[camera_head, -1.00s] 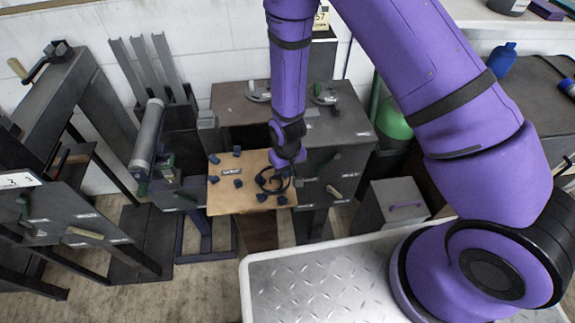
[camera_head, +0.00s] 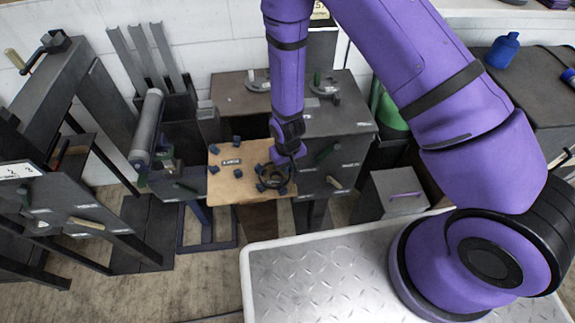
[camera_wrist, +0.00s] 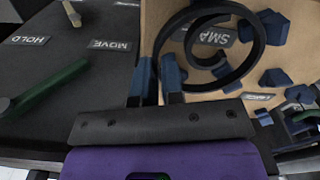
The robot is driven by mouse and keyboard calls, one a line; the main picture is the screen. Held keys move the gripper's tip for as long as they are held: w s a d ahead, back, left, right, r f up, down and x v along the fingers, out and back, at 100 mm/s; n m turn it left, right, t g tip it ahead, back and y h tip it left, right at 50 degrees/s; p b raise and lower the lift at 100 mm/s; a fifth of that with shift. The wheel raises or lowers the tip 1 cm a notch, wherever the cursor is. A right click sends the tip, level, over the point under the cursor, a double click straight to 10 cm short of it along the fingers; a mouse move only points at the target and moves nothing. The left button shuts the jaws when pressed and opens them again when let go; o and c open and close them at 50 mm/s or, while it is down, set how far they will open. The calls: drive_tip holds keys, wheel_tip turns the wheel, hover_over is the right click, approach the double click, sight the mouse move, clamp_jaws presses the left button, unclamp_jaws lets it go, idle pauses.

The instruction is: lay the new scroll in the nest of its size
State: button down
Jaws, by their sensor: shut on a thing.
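The scroll is a dark open curl (camera_head: 272,182); in the wrist view it is a black spiral strip (camera_wrist: 256,52). My gripper (camera_head: 290,158) is shut on its end; the two blue fingers (camera_wrist: 158,72) show at the near side of the curl. The scroll is at the right part of the wooden board (camera_head: 222,196), among blue blocks (camera_wrist: 275,78). A label starting "SMA" (camera_wrist: 212,36) shows through the curl, partly covered by it. Another label (camera_head: 231,162) on the board's left part is too small to read. I cannot tell whether the scroll touches the board.
Beside the board is a dark cabinet (camera_head: 340,130) with green and wooden handles; "HOLD" and "MOVE" labels (camera_wrist: 108,45) show in the wrist view. A bench with a roller (camera_head: 147,128) stands left. A grey box (camera_head: 388,195) stands right. My purple arm spans the right.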

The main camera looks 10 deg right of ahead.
drive_tip(key=shift+f, duration=0.25)
idle(0.5)
drive_tip(key=c, duration=1.2)
unclamp_jaws()
drive_tip(key=shift+o, duration=0.2)
wheel_tip(320, 180, up, 11)
drive_tip(key=shift+f, duration=0.1)
